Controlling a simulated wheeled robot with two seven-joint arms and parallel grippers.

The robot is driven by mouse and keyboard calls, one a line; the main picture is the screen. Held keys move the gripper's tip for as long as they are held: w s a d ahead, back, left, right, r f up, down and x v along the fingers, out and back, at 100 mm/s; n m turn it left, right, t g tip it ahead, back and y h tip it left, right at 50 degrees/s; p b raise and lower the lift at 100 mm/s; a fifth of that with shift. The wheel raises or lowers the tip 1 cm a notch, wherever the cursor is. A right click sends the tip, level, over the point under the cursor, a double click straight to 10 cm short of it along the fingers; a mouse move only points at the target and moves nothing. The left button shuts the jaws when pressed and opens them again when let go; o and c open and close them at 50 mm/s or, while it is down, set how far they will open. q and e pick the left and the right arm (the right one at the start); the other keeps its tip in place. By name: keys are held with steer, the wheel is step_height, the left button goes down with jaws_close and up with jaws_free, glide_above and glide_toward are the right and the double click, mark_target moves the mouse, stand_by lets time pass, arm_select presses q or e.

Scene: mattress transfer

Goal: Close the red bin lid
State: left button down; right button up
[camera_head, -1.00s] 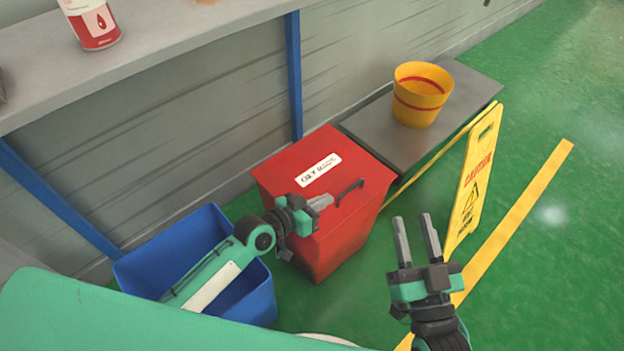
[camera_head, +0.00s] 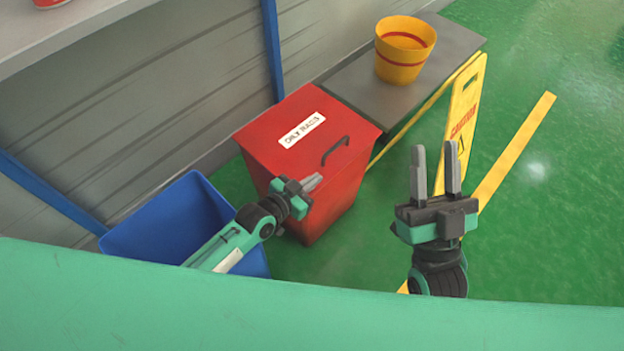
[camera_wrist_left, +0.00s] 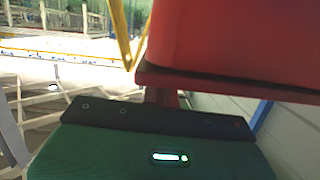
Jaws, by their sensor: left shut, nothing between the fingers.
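The red bin (camera_head: 318,215) stands on the floor in the middle of the head view. Its red lid (camera_head: 340,122), with a white "OILY RAGS" label and a dark handle (camera_head: 335,151), lies over its top, with no gap visible from here. My left gripper (camera_head: 313,183) is shut and empty at the bin's front side, below the handle; I cannot tell whether it touches. In the left wrist view a red surface (camera_wrist_left: 235,35), apparently the bin, fills the upper right. My right gripper (camera_head: 435,168) is open and empty, to the right of the bin.
A blue bin (camera_head: 158,222) stands left, under my left arm. A grey bench (camera_head: 350,85) with a yellow bucket (camera_head: 404,52) is behind the red bin. A yellow caution sign (camera_head: 465,110) stands right. Green floor (camera_head: 560,220) is clear at far right.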

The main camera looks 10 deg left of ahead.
arm_select(q)
steer(key=shift+s+f, duration=0.15)
steer(key=shift+f, duration=0.15)
